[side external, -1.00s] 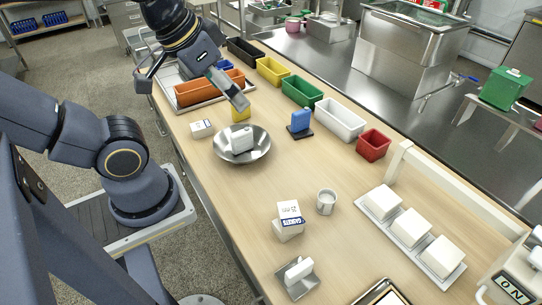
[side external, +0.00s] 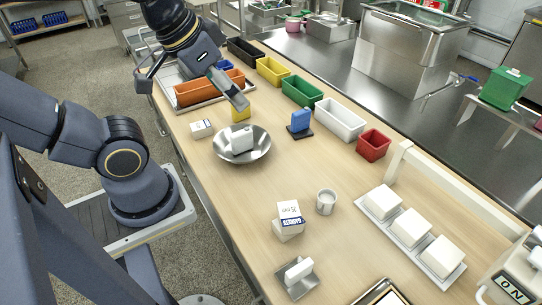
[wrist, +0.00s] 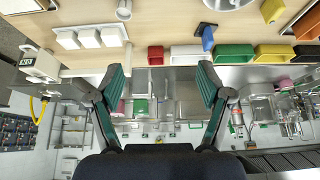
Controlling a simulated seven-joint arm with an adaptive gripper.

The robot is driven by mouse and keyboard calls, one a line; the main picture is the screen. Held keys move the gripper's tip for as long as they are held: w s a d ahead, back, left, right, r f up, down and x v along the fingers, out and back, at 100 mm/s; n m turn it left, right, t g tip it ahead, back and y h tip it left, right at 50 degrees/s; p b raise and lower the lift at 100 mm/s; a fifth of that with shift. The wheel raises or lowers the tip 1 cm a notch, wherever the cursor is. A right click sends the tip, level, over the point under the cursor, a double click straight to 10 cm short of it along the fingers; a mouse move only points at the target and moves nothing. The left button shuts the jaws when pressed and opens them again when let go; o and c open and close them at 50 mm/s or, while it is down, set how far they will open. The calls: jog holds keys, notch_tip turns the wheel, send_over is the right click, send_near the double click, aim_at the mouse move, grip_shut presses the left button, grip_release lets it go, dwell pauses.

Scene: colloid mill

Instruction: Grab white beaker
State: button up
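The white beaker (side external: 326,201) stands upright on the wooden table, just right of a white gaskets box. It also shows at the top edge of the wrist view (wrist: 124,9), partly cut off. My gripper (side external: 241,102) is in the air above the far part of the table, near the orange bin and well away from the beaker. In the wrist view my gripper (wrist: 161,84) has its two green-padded fingers spread wide with nothing between them, so it is open and empty.
A metal bowl (side external: 241,155) holding a white block and a blue block on a black base (side external: 300,122) lie between my gripper and the beaker. The gaskets box (side external: 289,220) stands close beside the beaker. A tray of white blocks (side external: 449,274) is to the right. Coloured bins line the back edge.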

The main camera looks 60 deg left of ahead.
jog(key=w+d+r+m, duration=0.1)
jog(key=w+r, duration=0.2)
jog(key=w, duration=0.4)
jog(key=w+d+f+m+g, duration=0.2)
jog(key=w+d+f, duration=0.35)
jog(key=w, duration=0.45)
jog(key=d+f+g, duration=0.1)
jog(key=f, duration=0.7)
jog(key=w+d+f+g, duration=0.1)
jog(key=d+f, duration=0.1)
jog(key=f, duration=0.7)
jog(key=d+f+m+g, duration=0.1)
jog(key=d+f, duration=0.1)
jog(key=f, duration=0.6)
jog(key=shift+w+d+f+g, duration=0.15)
jog(key=shift+w+g, duration=0.15)
jog(key=shift+w, duration=0.05)
notch_tip(320, 180, down, 6)
jog(key=shift+w+r, duration=0.1)
jog(key=c, duration=1.3)
